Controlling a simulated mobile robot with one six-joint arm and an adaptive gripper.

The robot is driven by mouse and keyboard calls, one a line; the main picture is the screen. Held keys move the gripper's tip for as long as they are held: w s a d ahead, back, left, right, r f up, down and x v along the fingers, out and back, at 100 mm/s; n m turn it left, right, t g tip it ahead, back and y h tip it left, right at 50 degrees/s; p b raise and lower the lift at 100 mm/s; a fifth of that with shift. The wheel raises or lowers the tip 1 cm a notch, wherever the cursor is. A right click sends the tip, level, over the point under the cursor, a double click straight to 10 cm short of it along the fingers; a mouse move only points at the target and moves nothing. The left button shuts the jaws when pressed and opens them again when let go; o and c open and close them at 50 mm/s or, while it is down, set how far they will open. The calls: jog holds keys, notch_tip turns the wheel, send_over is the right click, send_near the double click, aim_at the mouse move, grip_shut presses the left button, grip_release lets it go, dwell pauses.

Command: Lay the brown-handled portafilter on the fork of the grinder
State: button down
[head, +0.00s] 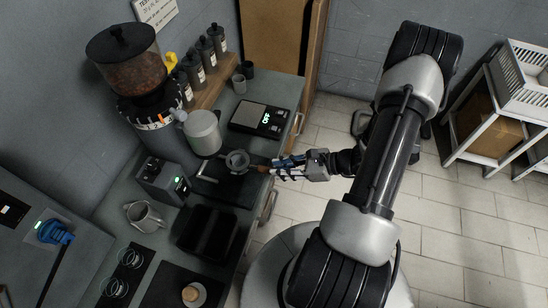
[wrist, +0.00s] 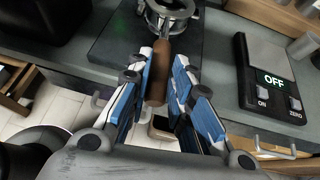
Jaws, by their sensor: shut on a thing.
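The portafilter's metal basket ring (head: 237,159) is beside the grinder, above the dark counter mat. Its brown handle (wrist: 160,72) points toward my arm. My gripper (head: 272,169) is shut on this handle, with blue finger pads on both sides in the wrist view (wrist: 164,65). The ring (wrist: 172,10) is at the top of the wrist view, partly cut off. The grinder (head: 150,112) has a bean hopper on top and a grey cylinder (head: 203,132) at its front. I cannot clearly make out the fork, or whether the portafilter touches it.
A black scale (head: 258,119) reading OFF lies behind the portafilter. A row of dark bottles (head: 207,54) stands behind the grinder. A metal pitcher (head: 145,215), a black bin (head: 207,233) and a small cup (head: 193,293) are nearer the front. The counter's edge is beneath my gripper.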

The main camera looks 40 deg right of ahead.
aim_at(257, 168)
jog(key=shift+w+a+f, duration=0.1)
jog(key=shift+w, duration=0.05)
jog(key=shift+w+a+f+b, duration=0.3)
jog(key=shift+a+f+b, duration=0.25)
jog(key=shift+b, duration=0.05)
jog(key=shift+b+x, duration=0.7)
jog(key=shift+x, duration=0.9)
jog(key=w+a+b, duration=0.1)
jog(key=w+a, duration=0.2)
jog(key=shift+w, duration=0.25)
jog(key=shift+w+a+r, duration=0.1)
jog(key=shift+w+a, duration=0.45)
jog(key=shift+a, duration=0.05)
jog(key=shift+f+b, duration=0.2)
jog(key=shift+b, duration=0.25)
jog(key=shift+s+f+b, duration=0.1)
jog(key=shift+f+b, duration=0.25)
